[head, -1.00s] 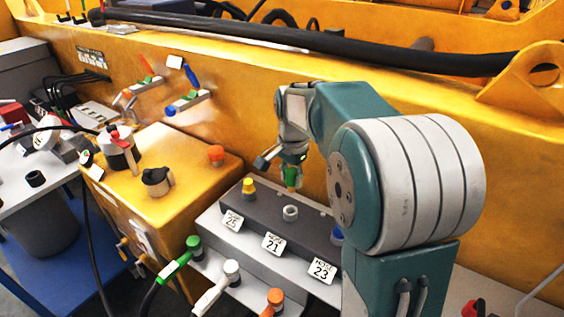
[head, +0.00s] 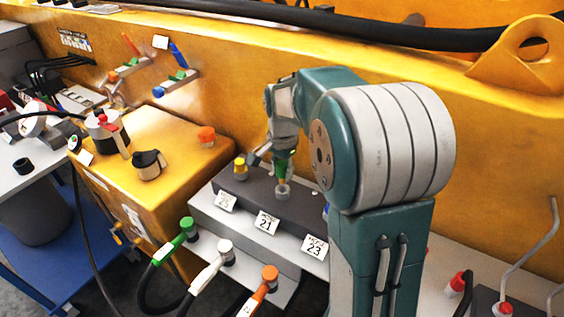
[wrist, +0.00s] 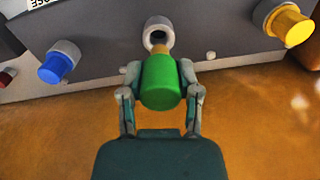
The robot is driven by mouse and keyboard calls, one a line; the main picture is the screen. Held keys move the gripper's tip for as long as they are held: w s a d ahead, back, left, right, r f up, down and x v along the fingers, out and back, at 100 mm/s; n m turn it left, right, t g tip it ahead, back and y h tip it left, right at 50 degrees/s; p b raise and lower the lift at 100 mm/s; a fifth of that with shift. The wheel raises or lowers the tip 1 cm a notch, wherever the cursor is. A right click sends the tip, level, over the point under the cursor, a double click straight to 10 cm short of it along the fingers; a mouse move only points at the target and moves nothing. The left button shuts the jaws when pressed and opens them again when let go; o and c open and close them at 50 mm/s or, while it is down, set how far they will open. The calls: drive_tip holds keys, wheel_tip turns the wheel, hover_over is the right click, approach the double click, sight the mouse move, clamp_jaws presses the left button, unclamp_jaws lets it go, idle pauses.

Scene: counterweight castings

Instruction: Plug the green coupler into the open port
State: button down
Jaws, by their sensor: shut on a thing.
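My gripper (wrist: 160,74) is shut on the green coupler (wrist: 162,84), one finger on each side. In the head view the coupler (head: 281,168) hangs from my gripper (head: 283,154) just above the open port (head: 283,191), a pale grey ring on the dark block behind the "21" tag. In the wrist view the coupler's brass tip (wrist: 158,50) overlaps the near edge of the port (wrist: 157,27). The dark hole still shows beyond the tip. I cannot tell whether the tip touches the rim.
A yellow plug (head: 240,168) and a blue plug (wrist: 62,62) fill the ports on either side. Green (head: 187,229), white (head: 225,251) and orange (head: 270,279) hose ends stand along the front ledge. The yellow beam (head: 330,75) rises close behind the block.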

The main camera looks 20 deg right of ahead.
sight(283, 183)
drive_tip(key=shift+f, duration=0.65)
drive_tip(key=shift+s+f, duration=0.1)
drive_tip(key=shift+f, duration=1.6)
idle(1.1)
drive_tip(key=shift+c, duration=1.1)
unclamp_jaws()
wheel_tip(283, 183, up, 11)
drive_tip(key=shift+f, duration=0.1)
drive_tip(key=shift+r, duration=0.5)
